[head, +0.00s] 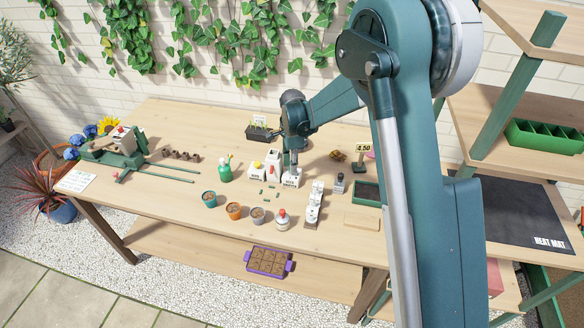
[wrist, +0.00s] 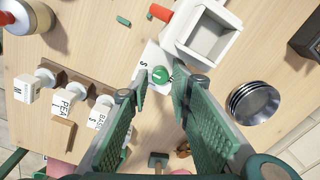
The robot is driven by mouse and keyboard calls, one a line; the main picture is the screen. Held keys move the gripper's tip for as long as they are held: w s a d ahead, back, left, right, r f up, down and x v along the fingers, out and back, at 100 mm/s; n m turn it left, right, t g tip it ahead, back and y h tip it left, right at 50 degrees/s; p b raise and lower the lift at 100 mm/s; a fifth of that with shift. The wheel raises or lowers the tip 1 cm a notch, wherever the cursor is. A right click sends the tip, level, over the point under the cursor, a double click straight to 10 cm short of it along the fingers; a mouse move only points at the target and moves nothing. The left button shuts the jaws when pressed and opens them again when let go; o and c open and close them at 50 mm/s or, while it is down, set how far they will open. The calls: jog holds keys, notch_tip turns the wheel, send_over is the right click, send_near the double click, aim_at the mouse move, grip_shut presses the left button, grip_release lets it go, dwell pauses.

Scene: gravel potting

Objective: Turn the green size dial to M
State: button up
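The green size dial (wrist: 160,74) is a small round knob with a white mark on its face, on a white plate (wrist: 150,57). A letter S shows on the plate, left of the dial; I cannot make out an M on it. The plate lies beside a white open-topped box (wrist: 213,35) in the wrist view. My gripper (wrist: 160,85) is open, with one finger on either side of the dial and visible gaps between. In the head view my gripper (head: 293,168) points down at the white units in mid-table; the dial is too small to tell there.
Labelled white blocks (wrist: 60,100) stand in a wooden rack left of my fingers. A round metal dish (wrist: 253,102) is at the right. The table's front-left is clear.

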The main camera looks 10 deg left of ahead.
jog(key=shift+f, duration=0.75)
jog(key=c, duration=0.6)
jog(key=shift+n, duration=0.4)
jog(key=n+b, duration=0.2)
jog(key=n, duration=0.1)
jog(key=n+b, duration=0.1)
jog(key=n, duration=0.4)
jog(key=shift+a, duration=0.1)
